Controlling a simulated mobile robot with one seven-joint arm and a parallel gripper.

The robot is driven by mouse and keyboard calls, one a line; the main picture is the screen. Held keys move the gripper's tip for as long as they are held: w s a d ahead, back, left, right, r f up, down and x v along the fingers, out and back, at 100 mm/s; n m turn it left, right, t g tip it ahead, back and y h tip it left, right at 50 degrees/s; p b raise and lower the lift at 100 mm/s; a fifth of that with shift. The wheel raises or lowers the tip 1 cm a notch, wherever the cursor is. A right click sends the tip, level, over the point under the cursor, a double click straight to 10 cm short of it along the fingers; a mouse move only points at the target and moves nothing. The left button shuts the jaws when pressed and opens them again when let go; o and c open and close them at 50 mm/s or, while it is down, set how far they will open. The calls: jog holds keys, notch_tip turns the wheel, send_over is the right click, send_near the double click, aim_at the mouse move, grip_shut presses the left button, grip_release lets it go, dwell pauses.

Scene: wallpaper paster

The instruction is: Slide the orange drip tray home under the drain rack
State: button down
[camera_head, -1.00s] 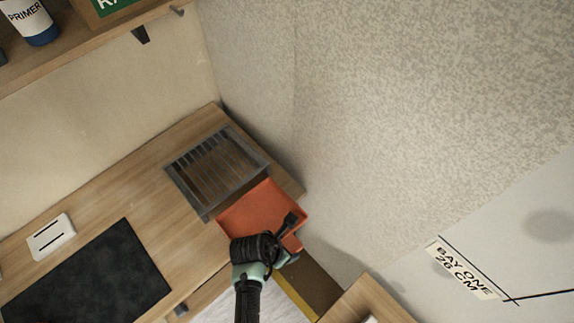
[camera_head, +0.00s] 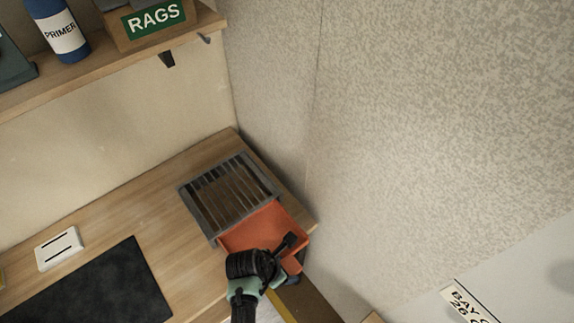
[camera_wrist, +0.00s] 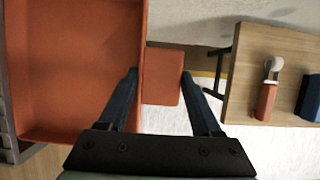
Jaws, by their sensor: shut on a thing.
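The orange drip tray (camera_head: 262,228) lies on the wooden bench at the open front side of the grey slatted drain rack (camera_head: 228,194). Its far edge meets the rack's front edge in the head view, and most of the tray shows outside the rack. My gripper (camera_head: 292,258) is at the tray's near right side, shut on its handle tab. In the wrist view the tab (camera_wrist: 162,77) sits between my two fingers, and the tray (camera_wrist: 78,65) fills the left. A strip of the grey rack (camera_wrist: 6,125) shows at the far left. The space under the slats is mostly hidden.
A patterned wall (camera_head: 400,130) stands close to the right of the rack and tray. A dark mat (camera_head: 95,285) and a white box (camera_head: 59,248) lie on the bench at left. A shelf above holds a primer bottle (camera_head: 60,35) and a rags box (camera_head: 150,22).

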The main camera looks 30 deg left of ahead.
aim_at(262, 236)
jog(key=shift+w+a+b, duration=0.7)
jog(key=shift+a+b, duration=0.15)
jog(key=shift+a, duration=1)
jog(key=shift+w+a+b, duration=0.65)
jog(key=shift+a+b, duration=0.25)
jog(key=shift+a, duration=0.95)
jog(key=shift+w+a+b, duration=0.7)
jog(key=shift+a+b, duration=0.15)
jog(key=shift+a, duration=1)
jog(key=shift+f, duration=0.3)
grip_release()
jog(key=p+v, duration=0.1)
jog(key=v, duration=1.2)
